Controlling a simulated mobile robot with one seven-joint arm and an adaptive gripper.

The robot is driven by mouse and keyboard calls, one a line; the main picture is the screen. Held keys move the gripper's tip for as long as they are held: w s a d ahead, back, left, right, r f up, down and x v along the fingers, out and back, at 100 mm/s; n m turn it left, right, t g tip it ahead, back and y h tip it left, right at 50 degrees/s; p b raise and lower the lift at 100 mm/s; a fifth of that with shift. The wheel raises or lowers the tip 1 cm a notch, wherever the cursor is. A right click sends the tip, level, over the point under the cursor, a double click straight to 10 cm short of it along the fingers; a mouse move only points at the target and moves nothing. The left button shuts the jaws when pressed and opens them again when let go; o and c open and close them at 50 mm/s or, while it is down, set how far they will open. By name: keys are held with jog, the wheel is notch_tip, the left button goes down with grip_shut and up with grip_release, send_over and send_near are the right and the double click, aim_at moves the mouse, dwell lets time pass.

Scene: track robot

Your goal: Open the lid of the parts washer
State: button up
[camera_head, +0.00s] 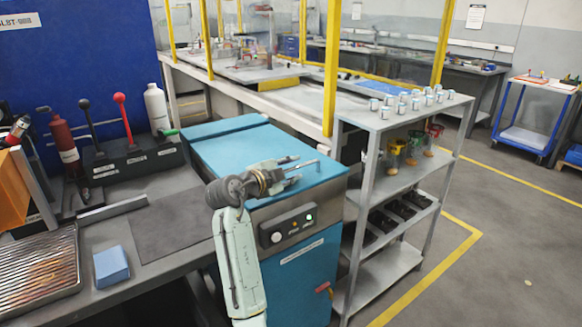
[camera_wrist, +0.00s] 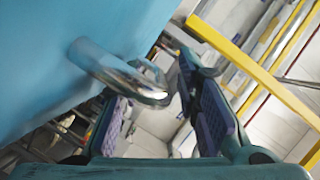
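The parts washer (camera_head: 317,262) is a blue cabinet with a black control panel on its front. Its flat blue lid (camera_head: 235,150) lies closed on top. A metal bar handle (camera_head: 309,163) is at the lid's front edge. In the wrist view, the chrome handle (camera_wrist: 122,77) juts from the blue surface, its curved end toward the space between my fingers. My gripper (camera_head: 297,170) is above the lid's front edge, close to the handle. It also shows in the wrist view (camera_wrist: 158,95), with fingers apart. I cannot tell whether a finger touches the handle.
A grey shelf rack (camera_head: 410,176) with cans and jars stands close on the right. A workbench (camera_head: 150,270) with a blue block (camera_head: 111,267) and a lever box (camera_head: 135,158) is on the left. A yellow post (camera_head: 332,65) rises behind.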

jog(key=shift+c, duration=0.2)
grip_shut()
dwell(0.7)
